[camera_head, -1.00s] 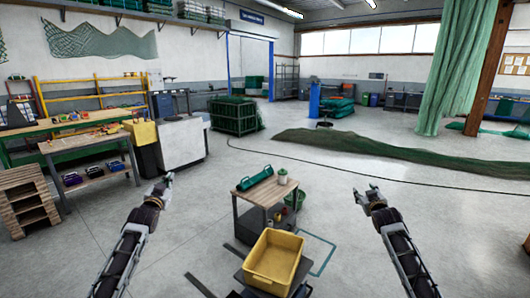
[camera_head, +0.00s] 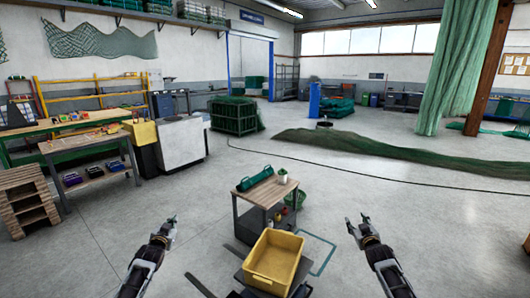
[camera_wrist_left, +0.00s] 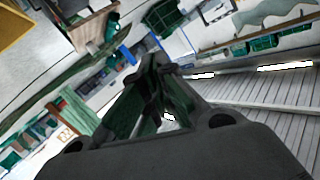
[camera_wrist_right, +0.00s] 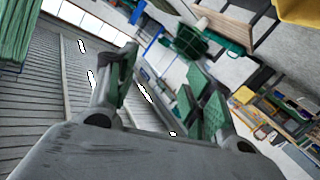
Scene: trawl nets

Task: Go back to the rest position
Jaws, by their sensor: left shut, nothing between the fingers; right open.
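My left gripper (camera_head: 171,229) is at the lower left of the head view, above the floor and left of the small cart. It is shut and empty; in the left wrist view its fingers (camera_wrist_left: 158,85) are close together. My right gripper (camera_head: 356,222) is at the lower right of the head view, right of the cart. It is open and empty; in the right wrist view its green-padded fingers (camera_wrist_right: 165,95) stand wide apart. Both grippers are apart from every object.
Workbenches (camera_head: 85,142) line the left. A green net (camera_head: 380,147) lies on the floor beyond.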

